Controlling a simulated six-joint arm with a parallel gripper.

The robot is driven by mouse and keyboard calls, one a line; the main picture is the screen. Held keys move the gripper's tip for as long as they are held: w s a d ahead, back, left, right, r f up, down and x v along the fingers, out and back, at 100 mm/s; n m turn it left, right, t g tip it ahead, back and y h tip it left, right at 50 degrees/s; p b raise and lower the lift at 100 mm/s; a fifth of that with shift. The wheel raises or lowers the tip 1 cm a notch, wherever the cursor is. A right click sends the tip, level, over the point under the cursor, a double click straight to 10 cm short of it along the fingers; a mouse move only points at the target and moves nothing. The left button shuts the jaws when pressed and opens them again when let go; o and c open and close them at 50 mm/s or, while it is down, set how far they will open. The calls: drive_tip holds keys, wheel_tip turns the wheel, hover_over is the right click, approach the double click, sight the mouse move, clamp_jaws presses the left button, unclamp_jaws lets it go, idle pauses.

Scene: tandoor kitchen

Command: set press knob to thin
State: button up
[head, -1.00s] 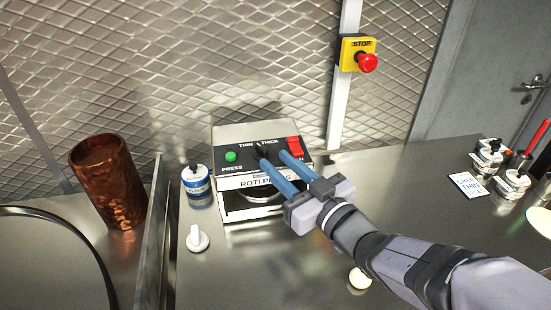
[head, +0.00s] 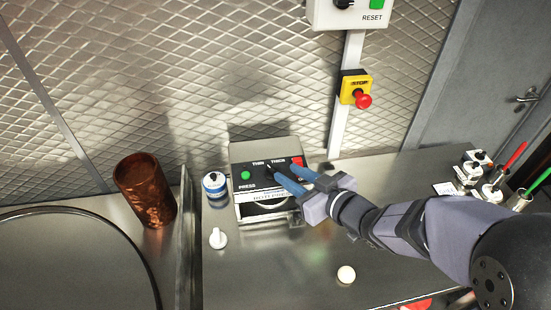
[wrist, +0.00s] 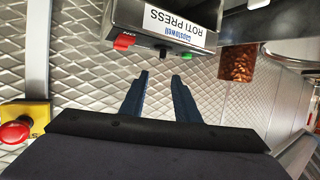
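The roti press (head: 238,192) is a silver box with a sloped black panel, standing against the back wall. Its panel carries THIN and THICK labels, a green button, a red switch and a small black knob. The knob (wrist: 163,53) shows in the wrist view between the red switch and the green button; its pointer setting is too small to read. My gripper (head: 283,169) is in front of the panel with its two blue fingers apart. In the wrist view the fingers (wrist: 160,76) are open and empty, tips just short of the knob, which lines up with the gap.
A blue-and-white jar (head: 215,190) and a copper cup (head: 146,190) stand left of the press. A white stopper-like piece (head: 218,238) and a pale ball (head: 346,274) lie in front. A red stop button (head: 363,100) is on the wall post. The counter's middle right is clear.

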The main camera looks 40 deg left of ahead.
sight(272, 169)
drive_tip(key=shift+h, duration=0.3)
drive_tip(key=shift+s+d+f+p+x, duration=0.1)
drive_tip(key=shift+f+p+x, duration=0.2)
drive_tip(key=shift+x, duration=0.95)
drive_tip(key=shift+s+d+f+p+x, duration=0.15)
drive_tip(key=shift+p+x, duration=0.25)
drive_tip(key=shift+x, duration=0.85)
drive_tip(key=shift+w+a+f+p+x, duration=0.1)
drive_tip(key=shift+f+p+x, duration=0.2)
drive_tip(key=shift+x, duration=0.9)
drive_tip(key=shift+r, duration=0.1)
clamp_jaws()
